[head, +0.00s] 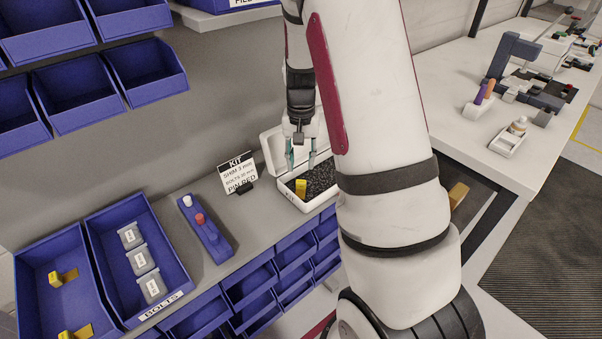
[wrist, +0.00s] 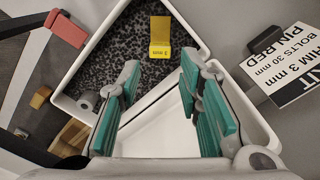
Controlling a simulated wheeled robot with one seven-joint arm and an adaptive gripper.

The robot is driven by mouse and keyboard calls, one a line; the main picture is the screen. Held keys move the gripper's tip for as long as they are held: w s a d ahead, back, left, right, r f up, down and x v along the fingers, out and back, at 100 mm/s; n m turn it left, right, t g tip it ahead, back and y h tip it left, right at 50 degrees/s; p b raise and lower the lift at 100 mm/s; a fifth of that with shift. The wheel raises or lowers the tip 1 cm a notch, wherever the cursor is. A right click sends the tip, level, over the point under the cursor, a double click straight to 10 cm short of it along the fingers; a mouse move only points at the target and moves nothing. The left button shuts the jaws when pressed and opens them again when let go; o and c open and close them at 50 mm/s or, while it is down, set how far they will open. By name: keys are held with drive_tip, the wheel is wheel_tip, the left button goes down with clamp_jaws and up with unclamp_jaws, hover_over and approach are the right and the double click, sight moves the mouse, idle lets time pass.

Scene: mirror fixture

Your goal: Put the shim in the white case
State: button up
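The white case (head: 291,201) stands open on the bench with its lid raised at the back and dark speckled foam inside. In the wrist view its white rim (wrist: 197,25) surrounds the foam. A yellow shim (head: 301,187) marked "3" is inside the case on the foam; it also shows in the wrist view (wrist: 160,50), past the fingertips. My gripper (head: 301,158) is above the case, its green-padded fingers apart. The wrist view shows the gap between the fingers (wrist: 160,75) empty, with the shim apart from them.
A kit card (head: 238,175) stands left of the case. A blue pin holder (head: 212,235) with a white and a red pin is farther left. A blue bin (head: 112,232) holds small grey boxes; another (head: 40,260) holds yellow pieces. Blue shelf bins (head: 145,72) hang at upper left.

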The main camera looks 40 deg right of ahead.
drive_tip(key=s+a+r+n+t, duration=0.1)
drive_tip(key=s+a+r+n, duration=0.1)
drive_tip(key=s+a+r, duration=0.5)
drive_tip(key=a+r+n+t, duration=0.15)
drive_tip(key=a+r, duration=0.25)
drive_tip(key=r, duration=0.6)
drive_tip(key=s+a+r+n, duration=0.2)
drive_tip(key=s+a, duration=0.2)
drive_tip(key=s, duration=0.4)
drive_tip(key=s+a+r+n+t, duration=0.1)
drive_tip(key=s+a+r+n, duration=0.2)
drive_tip(key=s, duration=0.5)
drive_tip(key=shift+s+a, duration=0.25)
drive_tip(key=shift+a, duration=0.55)
drive_tip(key=shift+t, duration=0.25)
drive_tip(key=shift+r, duration=0.25)
